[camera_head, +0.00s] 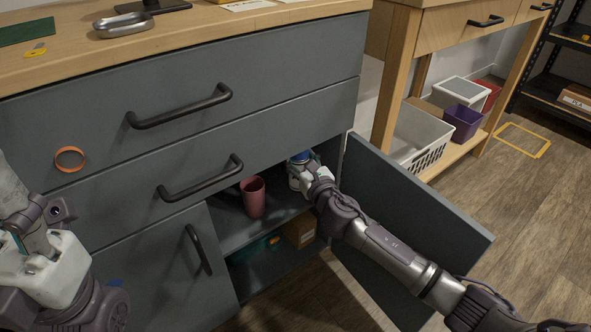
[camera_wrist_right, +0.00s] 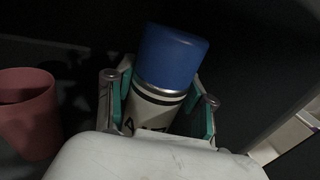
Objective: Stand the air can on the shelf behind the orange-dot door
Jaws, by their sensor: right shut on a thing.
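The air can (camera_wrist_right: 172,58) has a blue cap and a white body with dark lettering. My right gripper (camera_wrist_right: 160,92) is shut around its body. In the head view the air can (camera_head: 300,157) is upright inside the open cabinet, over the upper shelf (camera_head: 232,228); its bottom is hidden, so I cannot tell whether it touches the shelf. The open door (camera_head: 415,220) swings out to the right; no orange dot shows on its visible face. My left gripper (camera_head: 40,265) is at the lower left, its fingers not clear.
A pink cup (camera_head: 253,197) stands left of the can on the same shelf and also shows in the wrist view (camera_wrist_right: 28,112). A cardboard box (camera_head: 299,229) and a teal item (camera_head: 256,247) are below. The closed left door (camera_head: 160,275) has a blue dot.

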